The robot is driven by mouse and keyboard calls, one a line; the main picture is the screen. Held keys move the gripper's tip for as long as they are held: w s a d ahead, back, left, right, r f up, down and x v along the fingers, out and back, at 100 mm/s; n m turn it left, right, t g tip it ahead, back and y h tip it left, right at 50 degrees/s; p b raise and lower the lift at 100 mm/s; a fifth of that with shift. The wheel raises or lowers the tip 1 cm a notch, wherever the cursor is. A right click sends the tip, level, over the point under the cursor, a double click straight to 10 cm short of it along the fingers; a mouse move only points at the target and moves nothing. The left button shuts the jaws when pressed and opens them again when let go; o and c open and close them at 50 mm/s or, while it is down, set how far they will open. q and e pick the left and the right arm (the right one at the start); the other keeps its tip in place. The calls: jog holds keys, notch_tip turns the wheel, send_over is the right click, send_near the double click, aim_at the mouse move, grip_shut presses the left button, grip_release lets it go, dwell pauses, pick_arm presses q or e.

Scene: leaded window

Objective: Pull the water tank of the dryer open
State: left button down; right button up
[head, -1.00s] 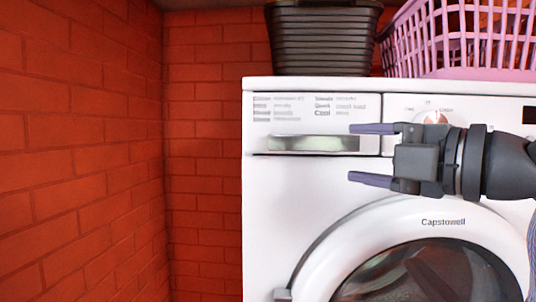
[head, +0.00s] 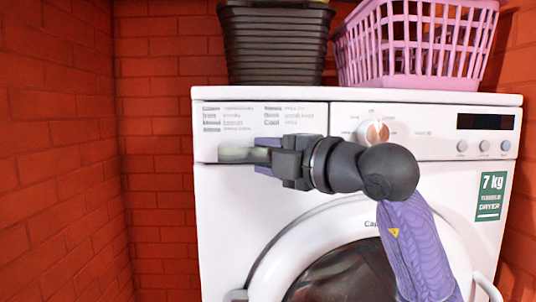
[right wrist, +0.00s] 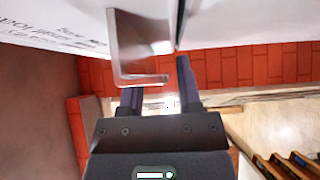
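The water tank front (head: 290,118) is the white panel with printed text at the dryer's upper left. It looks flush with the dryer front in the head view. Its metallic handle (head: 234,152) is partly hidden by my right gripper (head: 262,157), which has come to its right end with fingers apart. In the right wrist view, the handle (right wrist: 148,38) shows large and close. One finger of my right gripper (right wrist: 160,85) is partly hidden behind the handle's lip; the other is to its right. Contact cannot be told. My left gripper is not in view.
A black basket (head: 275,45) and a pink basket (head: 420,45) stand on the dryer top (head: 360,96). The dial (head: 374,132) is right of the tank front. The round door (head: 255,265) is below. A red brick wall (head: 60,150) stands at the left.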

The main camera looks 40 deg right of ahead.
jog(key=shift+s+a, duration=0.15)
grip_shut()
jog(key=shift+a+f, duration=0.1)
jog(key=shift+f, duration=0.05)
dwell(0.8)
